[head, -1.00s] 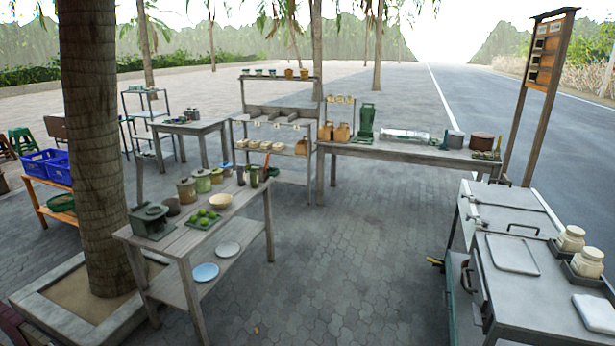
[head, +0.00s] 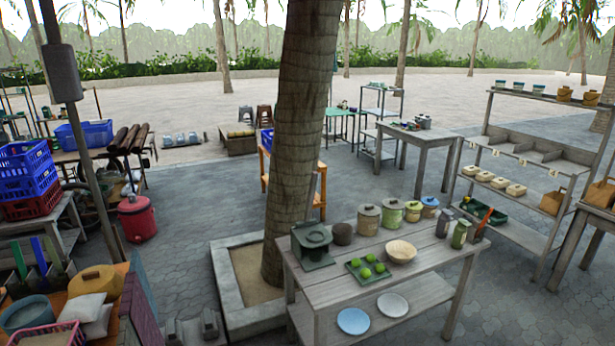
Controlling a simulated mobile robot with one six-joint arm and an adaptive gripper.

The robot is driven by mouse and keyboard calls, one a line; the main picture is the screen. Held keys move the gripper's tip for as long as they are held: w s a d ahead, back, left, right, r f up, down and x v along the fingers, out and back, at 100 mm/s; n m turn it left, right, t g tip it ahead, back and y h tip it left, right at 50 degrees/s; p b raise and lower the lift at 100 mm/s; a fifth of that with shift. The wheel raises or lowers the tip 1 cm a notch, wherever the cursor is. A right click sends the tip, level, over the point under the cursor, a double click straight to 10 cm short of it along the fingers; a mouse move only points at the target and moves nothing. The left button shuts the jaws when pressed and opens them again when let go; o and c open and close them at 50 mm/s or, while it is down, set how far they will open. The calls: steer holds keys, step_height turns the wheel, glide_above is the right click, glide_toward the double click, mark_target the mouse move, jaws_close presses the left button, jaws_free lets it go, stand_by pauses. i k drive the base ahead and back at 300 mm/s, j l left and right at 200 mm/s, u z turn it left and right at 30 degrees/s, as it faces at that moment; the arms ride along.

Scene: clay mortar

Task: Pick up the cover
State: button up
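On the grey wooden table (head: 435,266), several lidded canisters stand in a row at the back: one brownish (head: 367,218), one green with a tan top (head: 392,216), a smaller yellow-green one (head: 413,211) and a blue one (head: 430,207). A dark brown round pot (head: 342,234) stands left of them. A dark green square-topped device (head: 313,245) is at the table's left end. I cannot tell which lid is the cover, and no separate cover can be made out. My gripper is not in view.
A green tray with limes (head: 368,271) and a pale bowl (head: 400,252) are on the table. Two plates (head: 353,321) lie on its lower shelf. A tree trunk (head: 294,150) in a square planter (head: 238,318) stands beside it.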

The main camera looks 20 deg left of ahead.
mark_target(99, 279)
steer(key=i+j+u, duration=0.35)
steer(key=u, duration=0.15)
steer(key=i+u, duration=1)
steer(key=i, duration=0.15)
steer(key=i+l+u, duration=0.3)
steer(key=i+u, duration=0.2)
steer(key=i+z, duration=0.15)
steer(key=i, duration=0.3)
steer(key=i+j+z, duration=0.15)
steer(key=i, duration=0.25)
steer(key=i+j+z, duration=0.15)
steer(key=i, duration=0.3)
steer(key=i+j+z, duration=0.1)
steer(key=i+j, duration=0.15)
steer(key=i, duration=0.15)
steer(key=z, duration=10.2)
